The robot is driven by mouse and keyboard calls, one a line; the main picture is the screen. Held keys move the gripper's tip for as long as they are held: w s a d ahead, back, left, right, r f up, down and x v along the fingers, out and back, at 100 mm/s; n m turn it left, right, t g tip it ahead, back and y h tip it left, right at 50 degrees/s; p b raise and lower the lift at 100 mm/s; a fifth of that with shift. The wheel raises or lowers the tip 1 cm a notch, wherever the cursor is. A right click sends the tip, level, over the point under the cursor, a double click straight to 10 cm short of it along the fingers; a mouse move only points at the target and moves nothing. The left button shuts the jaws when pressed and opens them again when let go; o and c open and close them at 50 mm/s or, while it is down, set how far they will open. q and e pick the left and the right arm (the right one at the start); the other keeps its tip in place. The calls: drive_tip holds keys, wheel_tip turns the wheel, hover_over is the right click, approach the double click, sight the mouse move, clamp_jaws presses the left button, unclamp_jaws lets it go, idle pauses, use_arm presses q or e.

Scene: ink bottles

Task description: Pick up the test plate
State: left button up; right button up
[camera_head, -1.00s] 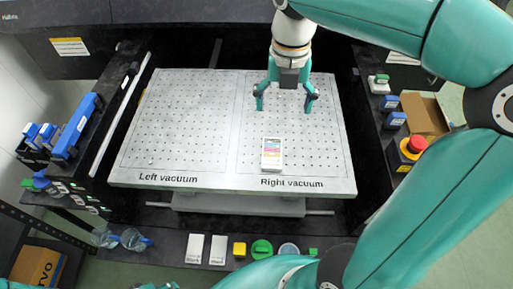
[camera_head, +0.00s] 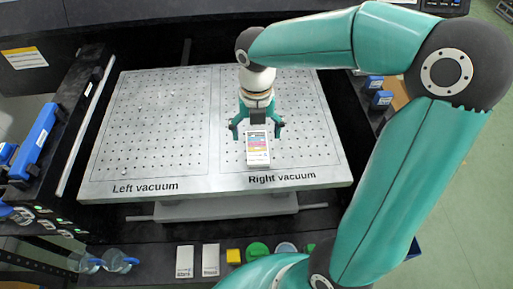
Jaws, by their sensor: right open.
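The test plate (camera_head: 258,152) is a small white block with coloured stripes on top. It lies on the right half of the perforated vacuum table (camera_head: 165,130), above the label "Right vacuum". My right gripper (camera_head: 256,131) is open, with its two teal fingers apart at the far end of the plate. The fingers appear to be on either side of that end; I cannot tell whether they touch it or how high they are. My left gripper is not in view.
White blocks (camera_head: 184,261), a yellow block (camera_head: 233,256) and a green round item (camera_head: 257,251) sit on the dark front ledge. Blue items (camera_head: 374,82) stand on the right ledge, and a blue device (camera_head: 35,140) is on the left. The table's left half is clear.

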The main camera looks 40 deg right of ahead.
sight(257, 148)
drive_tip(key=shift+w+d+f, duration=0.1)
drive_tip(key=shift+d+f, duration=0.05)
drive_tip(key=shift+f, duration=1.5)
drive_tip(key=shift+d+f, duration=0.1)
drive_tip(key=shift+f, duration=1.5)
drive_tip(key=c, duration=1.3)
drive_tip(key=shift+r, duration=0.1)
